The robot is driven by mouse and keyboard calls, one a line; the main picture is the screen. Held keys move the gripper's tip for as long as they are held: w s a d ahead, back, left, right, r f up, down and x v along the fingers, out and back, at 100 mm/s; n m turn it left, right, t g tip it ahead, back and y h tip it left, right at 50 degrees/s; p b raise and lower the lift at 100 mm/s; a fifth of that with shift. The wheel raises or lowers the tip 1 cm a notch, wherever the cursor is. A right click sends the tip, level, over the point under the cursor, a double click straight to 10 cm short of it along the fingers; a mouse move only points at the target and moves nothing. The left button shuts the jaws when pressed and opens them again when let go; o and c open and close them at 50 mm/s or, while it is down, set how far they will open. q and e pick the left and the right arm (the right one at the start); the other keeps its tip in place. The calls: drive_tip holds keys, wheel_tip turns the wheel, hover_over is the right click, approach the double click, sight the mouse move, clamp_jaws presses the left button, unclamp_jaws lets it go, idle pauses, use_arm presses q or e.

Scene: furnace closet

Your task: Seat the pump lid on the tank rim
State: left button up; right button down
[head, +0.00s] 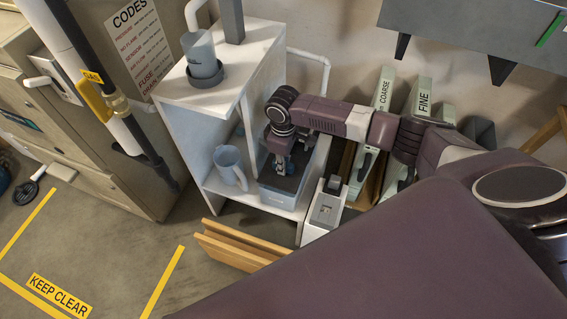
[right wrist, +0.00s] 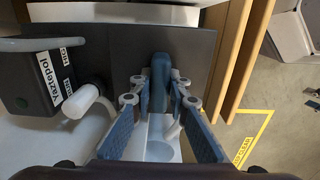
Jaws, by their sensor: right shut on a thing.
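The tank (head: 268,198), a light blue box, stands on the lower shelf of the white unit. The pump lid (head: 287,182) shows as a dark plate at the tank's top. In the right wrist view the lid (right wrist: 203,50) is a dark grey plate carrying a black box (right wrist: 30,82) with a white label. My right gripper (head: 284,165) is over the lid. In the right wrist view its fingers (right wrist: 158,98) are shut on the lid's blue-grey grip. I cannot tell whether the lid touches the rim all round. My left gripper is not in view.
A pale blue pitcher (head: 229,167) stands left of the tank. A cup (head: 201,56) sits on the unit's top. Filters marked COARSE (head: 383,88) and FINE (head: 423,98) stand to the right.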

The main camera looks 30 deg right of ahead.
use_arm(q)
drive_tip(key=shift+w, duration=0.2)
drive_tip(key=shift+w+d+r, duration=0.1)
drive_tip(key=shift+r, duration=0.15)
use_arm(e)
drive_tip(key=shift+f, duration=0.35)
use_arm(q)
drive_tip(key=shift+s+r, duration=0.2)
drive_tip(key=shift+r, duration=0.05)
use_arm(e)
drive_tip(key=shift+f, duration=0.3)
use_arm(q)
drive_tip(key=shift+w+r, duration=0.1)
use_arm(e)
drive_tip(key=shift+f, duration=0.1)
